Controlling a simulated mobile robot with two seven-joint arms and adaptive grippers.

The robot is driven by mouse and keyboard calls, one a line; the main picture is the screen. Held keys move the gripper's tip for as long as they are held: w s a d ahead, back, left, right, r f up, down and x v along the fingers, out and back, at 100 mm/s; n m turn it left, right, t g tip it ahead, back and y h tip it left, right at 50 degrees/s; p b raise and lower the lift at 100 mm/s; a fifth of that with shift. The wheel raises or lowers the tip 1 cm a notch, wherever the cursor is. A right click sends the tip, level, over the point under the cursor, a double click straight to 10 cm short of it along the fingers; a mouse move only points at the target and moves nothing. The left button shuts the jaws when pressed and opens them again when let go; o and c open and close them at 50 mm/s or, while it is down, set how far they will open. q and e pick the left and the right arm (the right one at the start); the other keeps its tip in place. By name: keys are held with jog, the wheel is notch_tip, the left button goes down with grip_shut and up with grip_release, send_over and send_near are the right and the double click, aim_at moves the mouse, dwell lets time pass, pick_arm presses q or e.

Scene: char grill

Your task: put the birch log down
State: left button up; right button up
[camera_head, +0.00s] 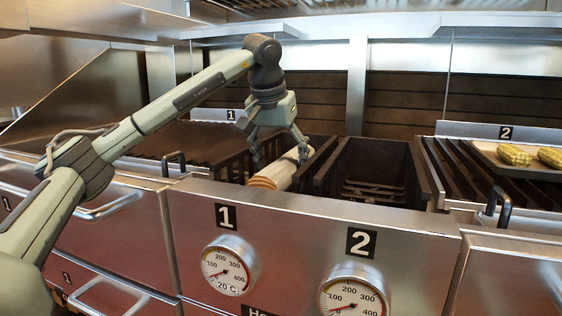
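The birch log (271,180) is a short pale cylinder with a banded, ringed end facing me. It lies tilted inside the upper part of the left firebox opening, above gauge 1. My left gripper (279,152) reaches down over the log from above, with one finger on each side of it. The fingers look closed around the log. Whether the log touches the bottom of the firebox is hidden by the front panel. My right gripper does not show.
A second firebox (368,172) with dark walls and a grate is open to the right. Gauge 1 (230,265) and gauge 2 (353,297) sit on the steel front panel. A tray (489,152) with corn cobs stands at the right on a grill grate.

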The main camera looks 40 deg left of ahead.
pick_arm(q)
jog(key=shift+r, duration=0.1)
jog(key=shift+r, duration=0.25)
jog(key=p+v, duration=0.1)
jog(key=v, duration=0.9)
jog(key=shift+p+v, duration=0.4)
jog(key=shift+v, duration=0.7)
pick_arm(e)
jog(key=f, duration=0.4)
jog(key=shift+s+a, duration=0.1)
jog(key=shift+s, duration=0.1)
